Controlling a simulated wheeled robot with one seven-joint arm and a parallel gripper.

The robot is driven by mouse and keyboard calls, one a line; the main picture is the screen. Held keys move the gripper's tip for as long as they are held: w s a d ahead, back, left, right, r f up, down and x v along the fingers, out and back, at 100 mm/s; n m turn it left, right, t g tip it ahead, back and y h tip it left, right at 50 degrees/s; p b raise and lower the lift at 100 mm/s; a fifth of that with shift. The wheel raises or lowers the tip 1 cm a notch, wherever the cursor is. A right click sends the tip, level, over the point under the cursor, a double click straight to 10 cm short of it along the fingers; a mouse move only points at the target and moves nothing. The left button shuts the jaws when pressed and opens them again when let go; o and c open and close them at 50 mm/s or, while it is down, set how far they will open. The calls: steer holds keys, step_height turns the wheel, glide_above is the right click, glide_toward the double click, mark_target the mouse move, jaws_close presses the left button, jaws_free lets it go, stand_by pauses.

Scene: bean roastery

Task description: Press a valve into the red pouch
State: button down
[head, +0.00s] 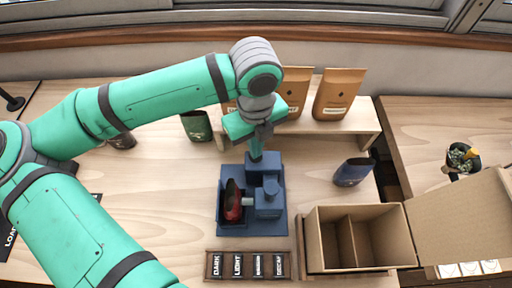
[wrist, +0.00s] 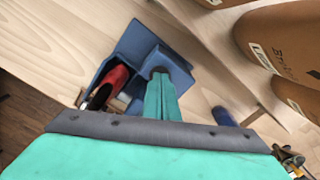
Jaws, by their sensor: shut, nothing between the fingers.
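The red pouch (head: 233,205) stands in the blue press (head: 280,222), at its left side, with its dark open mouth upward. A pale rod of the press reaches toward it from the right-hand block. The red pouch (wrist: 112,84) and the blue press (wrist: 138,42) also show in the wrist view. My gripper (head: 256,157) points down at the raised rear block of the press, fingers shut and empty. In the wrist view my gripper (wrist: 161,78) has its tips over or on that block; I cannot tell whether they touch. No separate valve is discernible.
A blue pouch (head: 353,171) and an open divided carton (head: 312,238) stand to the right. A label tray (head: 208,266) lies in front. A green pouch (head: 196,125) stands behind left. Brown bags (head: 338,93) stand on the rear shelf (head: 355,121).

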steer(key=shift+f, duration=0.15)
steer(key=shift+r, duration=3.1)
